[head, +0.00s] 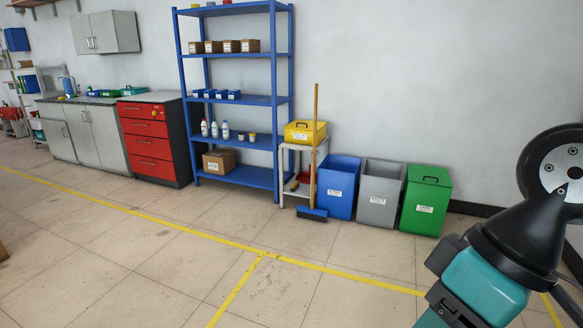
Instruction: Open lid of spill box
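A yellow box (305,133) with a dark handle on top and a small white label on its front stands on a small white stand. It is the likely spill box, but its label is too small to read. Its lid looks closed. Part of my arm shows large at the lower right, well in front of the bins and apart from the yellow box. My gripper's fingers cannot be made out in this view.
A broom (314,150) leans upright before the white stand (290,170). Blue (337,187), grey (380,192) and green (426,202) bins stand to its right. A blue shelf (235,100) stands left. The floor in front is clear, with yellow lines.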

